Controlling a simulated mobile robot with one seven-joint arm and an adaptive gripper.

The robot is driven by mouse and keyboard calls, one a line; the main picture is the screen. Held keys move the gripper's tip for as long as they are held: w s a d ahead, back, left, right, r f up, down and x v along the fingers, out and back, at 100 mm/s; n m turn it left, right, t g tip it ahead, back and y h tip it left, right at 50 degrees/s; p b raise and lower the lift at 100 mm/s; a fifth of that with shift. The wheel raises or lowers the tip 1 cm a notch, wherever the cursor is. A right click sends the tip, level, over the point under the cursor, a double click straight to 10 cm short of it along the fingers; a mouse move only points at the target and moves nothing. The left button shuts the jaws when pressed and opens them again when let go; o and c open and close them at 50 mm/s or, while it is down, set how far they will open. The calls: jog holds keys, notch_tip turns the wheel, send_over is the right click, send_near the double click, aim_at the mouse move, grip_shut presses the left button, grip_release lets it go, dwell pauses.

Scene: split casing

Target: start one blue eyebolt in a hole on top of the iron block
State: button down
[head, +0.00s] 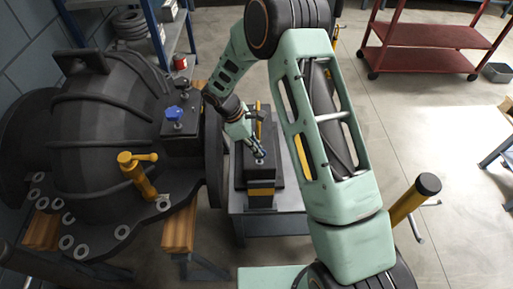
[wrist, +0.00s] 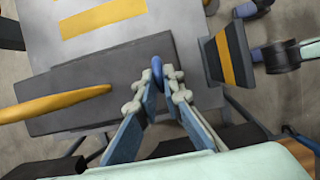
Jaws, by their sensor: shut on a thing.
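The iron block (head: 263,179) is dark with a yellow band and stands on a grey metal bench. Its dark top (wrist: 100,68) fills the left middle of the wrist view. My gripper (head: 258,150) is low over the block's top, its fingers pointing down. In the wrist view my gripper (wrist: 158,77) is shut on a blue eyebolt (wrist: 157,67), whose rounded blue edge shows between the fingertips. The eyebolt's shank is hidden, so I cannot tell whether it touches a hole. A small pale ring (head: 259,161) shows on the block's top beside the fingertips.
A yellow rod (head: 258,113) rises by the block and crosses the wrist view at left (wrist: 60,103). The large dark casing (head: 105,115) stands left, with a blue-topped fitting (head: 174,114) on a dark block. A red cart (head: 425,37) is at the back right. Open floor lies right.

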jog(key=shift+f, duration=0.45)
jog(key=shift+w+b, duration=0.1)
jog(key=shift+b, duration=0.2)
jog(key=m, duration=0.1)
jog(key=m+g+b, duration=0.1)
jog(key=m, duration=0.2)
jog(key=shift+w+f+g, duration=0.2)
jog(key=shift+w+g, duration=0.05)
jog(key=shift+g, duration=0.05)
jog(key=m, duration=0.2)
jog(key=m+g+y+b, duration=0.1)
jog(key=m, duration=0.2)
jog(key=shift+w+d+g, duration=0.2)
jog(key=shift+g, duration=0.1)
jog(key=m+y, duration=0.1)
jog(key=m, duration=0.1)
jog(key=m+g+y, duration=0.1)
jog(key=m, duration=0.2)
jog(key=shift+d+r+b, duration=0.1)
jog(key=shift+d+b, duration=0.1)
jog(key=shift+b, duration=0.2)
jog(key=shift+m, duration=0.5)
